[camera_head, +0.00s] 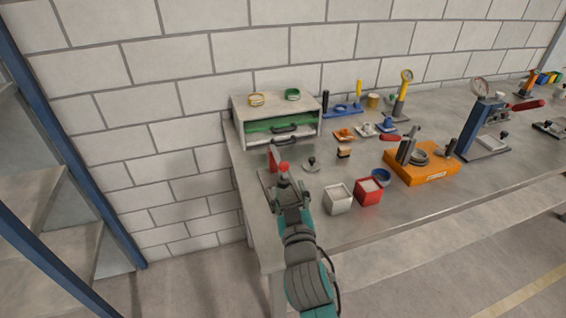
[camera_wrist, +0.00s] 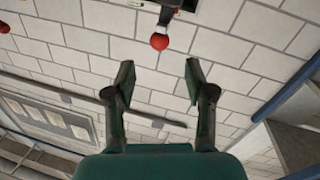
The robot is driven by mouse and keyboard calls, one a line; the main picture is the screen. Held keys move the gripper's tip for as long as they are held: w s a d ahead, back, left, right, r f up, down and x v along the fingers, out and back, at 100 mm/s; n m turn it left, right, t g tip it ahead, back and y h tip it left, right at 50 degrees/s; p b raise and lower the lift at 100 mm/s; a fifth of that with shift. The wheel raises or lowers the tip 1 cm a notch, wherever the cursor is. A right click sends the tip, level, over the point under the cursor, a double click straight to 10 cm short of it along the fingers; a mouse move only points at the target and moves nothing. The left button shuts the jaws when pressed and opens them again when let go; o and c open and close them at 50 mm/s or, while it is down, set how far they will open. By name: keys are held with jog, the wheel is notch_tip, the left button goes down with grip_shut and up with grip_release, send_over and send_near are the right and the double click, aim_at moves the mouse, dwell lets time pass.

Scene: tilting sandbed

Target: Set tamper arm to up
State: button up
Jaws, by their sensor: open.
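A lever with a red ball knob (camera_head: 283,167), which I take for the tamper arm, shows just past my gripper at the left front of the workbench. A red upright part (camera_head: 272,157) stands beside it. In the wrist view the red knob (camera_wrist: 159,41) hangs at the top centre on a dark rod. My gripper (camera_wrist: 158,74) is open, with nothing between its fingers. The knob lies beyond the fingertips, roughly in line with the gap, apparently apart from them. In the head view my gripper (camera_head: 287,184) partly hides the tamper's base and lever, so the lever's angle is unclear.
A drawer cabinet (camera_head: 240,124) stands behind on the workbench. A white bin (camera_head: 338,200) and a red bin (camera_head: 367,193) are close on the right. An orange fixture (camera_head: 425,176) stands farther right. A brick wall is behind.

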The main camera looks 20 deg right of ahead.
aim_at(285, 170)
jog(key=w, duration=0.3)
jog(key=w+d, duration=0.1)
jog(key=w, duration=0.5)
jog(key=shift+w+d, duration=0.3)
jog(key=shift+d, duration=0.05)
grip_shut()
